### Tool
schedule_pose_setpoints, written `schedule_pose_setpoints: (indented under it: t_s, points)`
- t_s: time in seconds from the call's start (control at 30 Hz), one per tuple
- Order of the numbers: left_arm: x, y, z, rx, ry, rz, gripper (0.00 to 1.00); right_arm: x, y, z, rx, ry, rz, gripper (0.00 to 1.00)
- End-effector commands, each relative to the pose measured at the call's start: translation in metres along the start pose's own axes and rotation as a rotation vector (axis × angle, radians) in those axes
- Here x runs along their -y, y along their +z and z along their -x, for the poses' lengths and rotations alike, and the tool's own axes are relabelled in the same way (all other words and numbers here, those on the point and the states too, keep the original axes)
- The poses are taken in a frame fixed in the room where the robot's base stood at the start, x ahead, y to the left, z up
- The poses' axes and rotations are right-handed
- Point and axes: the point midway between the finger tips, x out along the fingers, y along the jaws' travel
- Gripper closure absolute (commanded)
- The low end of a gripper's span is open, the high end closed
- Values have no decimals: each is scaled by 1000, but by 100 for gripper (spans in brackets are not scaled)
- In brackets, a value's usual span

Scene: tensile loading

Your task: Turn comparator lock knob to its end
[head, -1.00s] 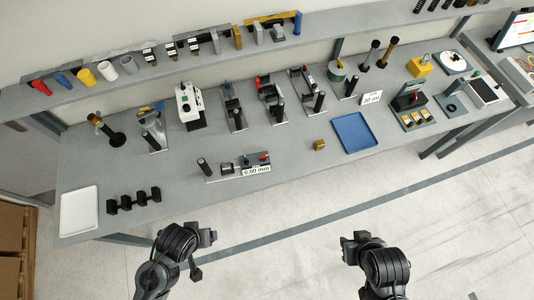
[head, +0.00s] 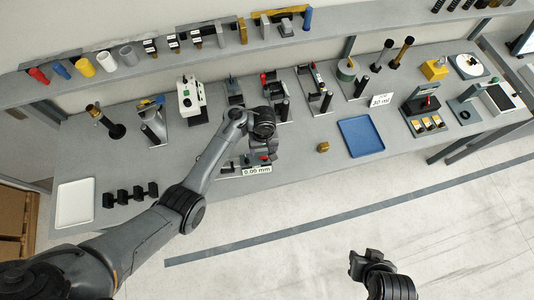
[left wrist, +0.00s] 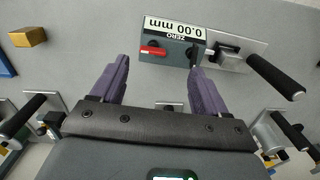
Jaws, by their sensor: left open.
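The comparator, a small grey unit with a 0.00 mm label (head: 257,170), lies on the bench, partly hidden by my left arm in the head view. In the left wrist view its label (left wrist: 175,29) appears upside down. A red lever-like knob (left wrist: 152,50) sits on the body beside a dark round part. My left gripper (head: 262,152) is over the comparator. In the left wrist view its two purple fingers (left wrist: 160,78) are apart, with the red knob between and beyond them. I see no contact. My right gripper (head: 357,263) is away from the bench; its jaws are unclear.
A brass block (head: 323,147) and a blue tray (head: 357,137) lie right of the comparator. Several fixtures with black handles stand behind it. Black blocks (head: 131,194) and a white tray (head: 75,203) are at the left. A black handle (left wrist: 275,77) projects near my finger.

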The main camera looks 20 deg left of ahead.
Motion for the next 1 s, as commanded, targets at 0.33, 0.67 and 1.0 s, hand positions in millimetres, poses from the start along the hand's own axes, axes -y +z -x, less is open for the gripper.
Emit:
schedule_pose_setpoints:
  t_s: [0.33, 0.67, 1.0]
  points:
    - [-8, -16, -14, -30, 13, 0, 26, 1, 5, -14, 0, 0, 0, 68]
    - [-9, -18, -66, -31, 14, 1, 26, 1, 11, -34, 0, 0, 0, 68]
    - [-10, -18, -90, -31, 17, 1, 26, 2, 13, -41, 0, 0, 0, 68]
